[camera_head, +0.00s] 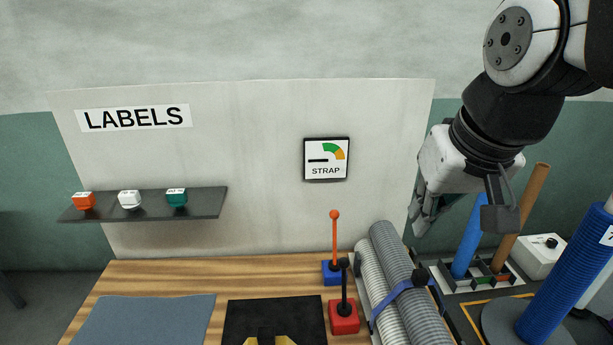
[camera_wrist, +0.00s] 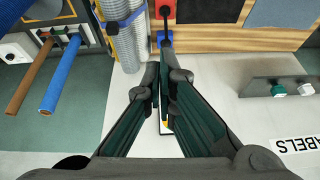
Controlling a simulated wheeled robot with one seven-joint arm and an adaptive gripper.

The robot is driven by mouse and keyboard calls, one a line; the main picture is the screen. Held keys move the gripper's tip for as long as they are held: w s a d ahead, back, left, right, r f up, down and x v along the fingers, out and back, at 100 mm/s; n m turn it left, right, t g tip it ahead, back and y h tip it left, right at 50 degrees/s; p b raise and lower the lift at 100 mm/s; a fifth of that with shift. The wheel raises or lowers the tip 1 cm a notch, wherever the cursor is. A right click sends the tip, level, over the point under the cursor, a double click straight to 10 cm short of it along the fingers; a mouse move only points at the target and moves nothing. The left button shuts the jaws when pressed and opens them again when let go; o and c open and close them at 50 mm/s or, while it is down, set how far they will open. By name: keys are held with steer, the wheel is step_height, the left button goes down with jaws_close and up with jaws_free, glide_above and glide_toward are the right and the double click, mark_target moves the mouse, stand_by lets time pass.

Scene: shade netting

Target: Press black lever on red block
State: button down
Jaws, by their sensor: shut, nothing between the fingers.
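The red block (camera_head: 344,318) sits on the wooden table near its right front part, and its black lever (camera_head: 344,285) stands upright with a dark knob on top. Just behind it is a blue block (camera_head: 331,272) with an orange lever (camera_head: 334,238). My gripper (camera_head: 420,225) is shut and empty, raised above and to the right of the red block, apart from it. In the wrist view my gripper (camera_wrist: 162,70) has its fingers together. The red block (camera_wrist: 167,10) shows there at the top edge, beyond the fingertips.
Grey ribbed rolls (camera_head: 385,282) with a blue strap lie right of the red block. A black mat (camera_head: 245,318) lies left. A STRAP gauge sign (camera_head: 326,159) and a label shelf (camera_head: 150,207) are on the back panel. Blue and brown tubes (camera_head: 468,240) stand at right.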

steer(key=w+f+g+b, duration=0.1)
steer(key=w+f+b, duration=0.1)
steer(key=w+f, duration=0.5)
steer(key=w+f+g+b, duration=0.1)
steer(key=w+f+b, duration=0.1)
steer(key=w, duration=1)
steer(key=w+a+f+m+g+b, duration=0.1)
steer(key=w+f+b, duration=0.2)
steer(key=w+f, duration=1.1)
step_height(320, 180, down, 4)
steer(key=shift+w+a+f+m+g+h, duration=0.1)
steer(key=shift+w+a+m+g+h, duration=0.2)
steer(key=shift+a+h, duration=0.1)
steer(key=s+f+p, duration=0.2)
steer(key=s+f, duration=0.1)
steer(key=f, duration=0.5)
steer(key=shift+f, duration=0.4)
